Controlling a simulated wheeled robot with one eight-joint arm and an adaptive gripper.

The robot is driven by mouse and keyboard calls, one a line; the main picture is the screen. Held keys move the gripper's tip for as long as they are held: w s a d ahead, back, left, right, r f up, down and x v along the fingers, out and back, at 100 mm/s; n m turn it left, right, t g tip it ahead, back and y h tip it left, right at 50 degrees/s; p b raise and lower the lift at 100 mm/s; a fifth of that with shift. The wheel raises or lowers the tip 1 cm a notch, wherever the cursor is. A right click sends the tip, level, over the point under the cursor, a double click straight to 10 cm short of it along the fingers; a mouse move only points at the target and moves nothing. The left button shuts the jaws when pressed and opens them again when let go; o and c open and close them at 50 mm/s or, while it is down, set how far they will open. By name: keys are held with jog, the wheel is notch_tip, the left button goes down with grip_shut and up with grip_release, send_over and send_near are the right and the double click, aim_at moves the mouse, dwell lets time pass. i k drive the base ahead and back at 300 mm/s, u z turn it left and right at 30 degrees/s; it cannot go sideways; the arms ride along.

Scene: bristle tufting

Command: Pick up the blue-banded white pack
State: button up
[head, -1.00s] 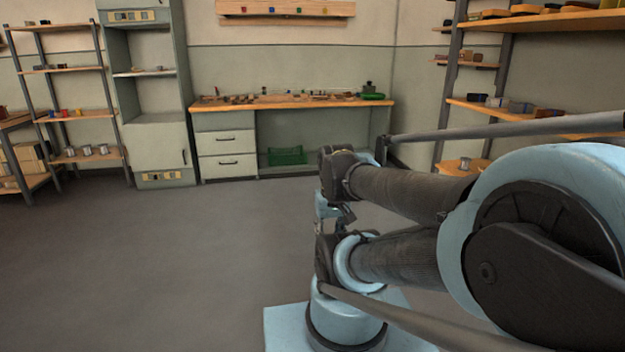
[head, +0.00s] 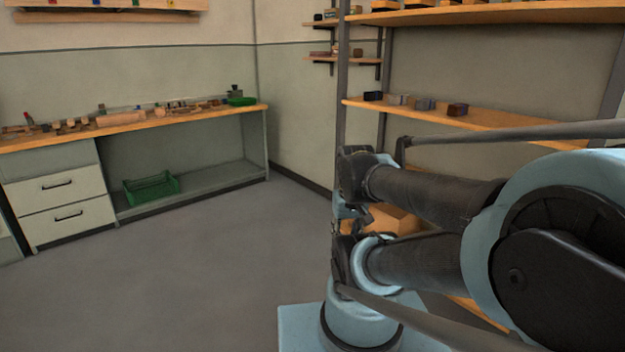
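Several small packs stand in a row on the middle board of the right-hand shelf. One pale grey-white pack (head: 398,99) may be the blue-banded white pack, but it is too small to make out a band for certain. Beside it stand a bluish-grey pack (head: 424,103), a dark pack (head: 373,96) and a brown pack (head: 457,109). My gripper (head: 352,216) shows small at the end of my folded arm, below and well apart from these packs. My arm links partly hide it, and its fingers cannot be made out clearly.
A workbench (head: 184,117) with many small parts runs along the left wall, with a green crate (head: 151,190) beneath it. The shelf's upright post (head: 341,80) stands behind my arm. The floor at left is clear.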

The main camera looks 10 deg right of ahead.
aim_at(396, 99)
jog(key=z, duration=0.4)
jog(key=i, duration=0.6)
jog(key=z, duration=0.3)
